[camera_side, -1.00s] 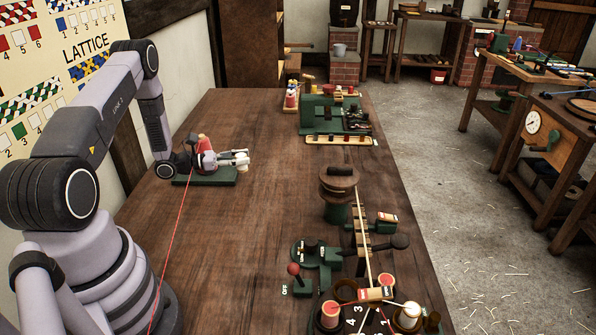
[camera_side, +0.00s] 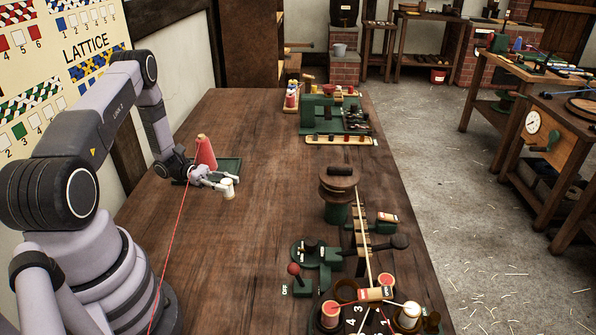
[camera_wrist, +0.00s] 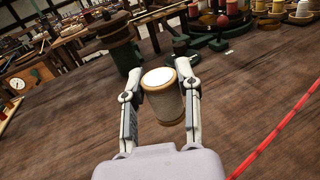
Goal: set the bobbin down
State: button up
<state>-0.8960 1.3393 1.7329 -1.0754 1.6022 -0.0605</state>
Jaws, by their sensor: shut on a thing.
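The bobbin (camera_wrist: 163,98) is a spool with pale thread and wooden flanges, held upright between the two fingers in the wrist view. It also shows as a small cream spool in the side view (camera_side: 229,187). My gripper (camera_wrist: 161,92) is shut on it; in the side view my gripper (camera_side: 222,184) is low at the left part of the bench. I cannot tell whether the bobbin's underside touches the wood. A red cone (camera_side: 205,153) stands on a green base (camera_side: 229,164) just behind my gripper.
A red thread (camera_side: 177,228) runs down across the bench left of my gripper. A capstan-like post (camera_side: 337,208), a red-knobbed lever (camera_side: 294,269) and a numbered bobbin carrier (camera_side: 350,322) stand at the right. The bench middle (camera_side: 262,215) is clear.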

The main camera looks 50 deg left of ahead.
jog(key=shift+f, duration=3.6)
jog(key=shift+f, duration=0.15)
jog(key=o, duration=1)
jog(key=shift+c, duration=0.2)
